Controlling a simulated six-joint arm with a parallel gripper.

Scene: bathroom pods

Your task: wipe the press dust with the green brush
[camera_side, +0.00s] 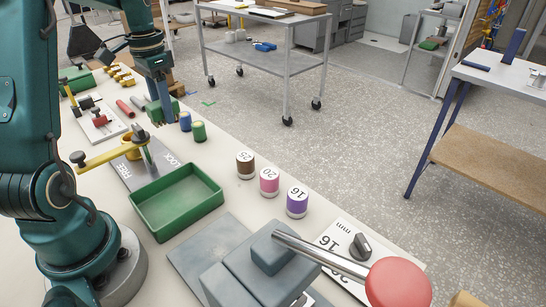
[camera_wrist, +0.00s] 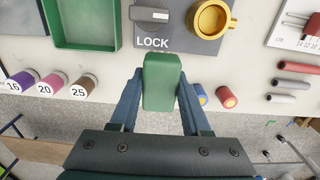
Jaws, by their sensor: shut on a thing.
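My gripper (camera_side: 165,117) is shut on a green block-shaped thing, which I take as the green brush (camera_wrist: 162,82). In the wrist view it sits between my two blue fingers (camera_wrist: 162,105), and no bristles show. It is held near the lock plate, beside the small blue cylinder (camera_side: 185,121). The grey press (camera_side: 262,268) stands at the front of the bench in the side view, with a metal lever ending in a red knob (camera_side: 398,284). A grey plate (camera_side: 208,247) lies beside it. I cannot make out dust on the press.
An empty green tray (camera_side: 176,203) lies between my gripper and the press. Numbered canisters, brown (camera_side: 245,164), pink (camera_side: 269,181) and purple (camera_side: 297,201), line the bench edge. The FREE/LOCK plate has a grey knob (camera_wrist: 150,14) and a yellow ring (camera_wrist: 211,18) is near it.

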